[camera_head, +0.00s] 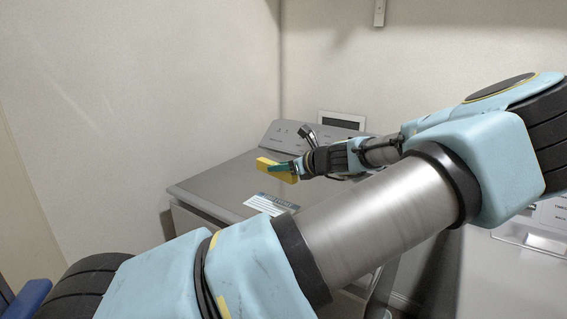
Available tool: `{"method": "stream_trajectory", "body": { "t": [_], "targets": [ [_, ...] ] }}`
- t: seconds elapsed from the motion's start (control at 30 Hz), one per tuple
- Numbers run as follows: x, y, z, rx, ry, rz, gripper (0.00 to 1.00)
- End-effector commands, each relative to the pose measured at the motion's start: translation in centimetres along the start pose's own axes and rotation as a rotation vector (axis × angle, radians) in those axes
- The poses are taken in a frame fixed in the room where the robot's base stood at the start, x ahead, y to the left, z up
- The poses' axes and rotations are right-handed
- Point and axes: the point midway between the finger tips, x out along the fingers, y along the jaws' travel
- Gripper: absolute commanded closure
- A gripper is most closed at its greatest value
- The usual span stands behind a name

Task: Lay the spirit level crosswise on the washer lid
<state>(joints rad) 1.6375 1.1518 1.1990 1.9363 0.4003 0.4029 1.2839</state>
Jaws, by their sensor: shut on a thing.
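The spirit level is a short yellow bar (268,165) over the middle of the grey washer lid (223,180). My gripper (283,168) comes in from the right and is shut on the yellow level. One end of the level points to the upper left; its other end is partly hidden by my green fingers. I cannot tell whether the level touches the lid or is held just above it. My arm hides the front right part of the washer.
A printed label (268,204) lies on the lid's front part. The washer's control panel (290,135) rises at the back. A second white appliance (515,262) stands at the right. Walls close in behind and at the left. The left part of the lid is clear.

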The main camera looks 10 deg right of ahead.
Motion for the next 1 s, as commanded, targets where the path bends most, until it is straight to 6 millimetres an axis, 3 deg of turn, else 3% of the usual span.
{"method": "stream_trajectory", "body": {
  "t": [0.63,1.0],
  "targets": [
    [2.3,0.0,-5.5,-0.001,-0.001,0.000,1.00],
    [2.6,0.0,-6.2,0.000,0.000,0.000,1.00]
  ]
}}
